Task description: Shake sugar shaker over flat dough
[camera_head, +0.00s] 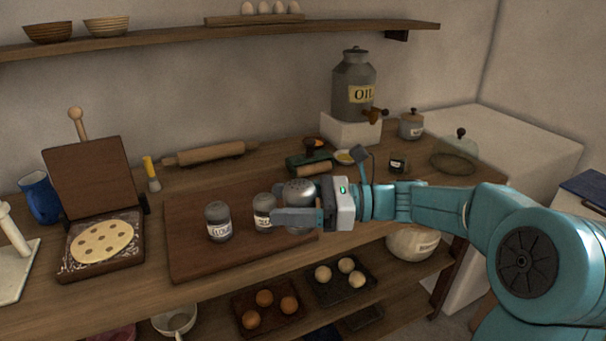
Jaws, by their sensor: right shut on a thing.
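The flat dough (102,241) is a pale round with dark spots. It lies on the lower plate of an open dark press (92,190) at the left. A shaker with a grey domed top (298,190) stands at the right end of the brown board (190,255). My right gripper (297,214) comes in from the right and is shut on this shaker, with a finger across its front. Its label is hidden. Two similar labelled shakers, one at the left (218,224) and one in the middle (263,213), stand on the board; their labels are hard to read. My left gripper is out of view.
A blue jug (40,197) stands left of the press. The board's left part is clear.

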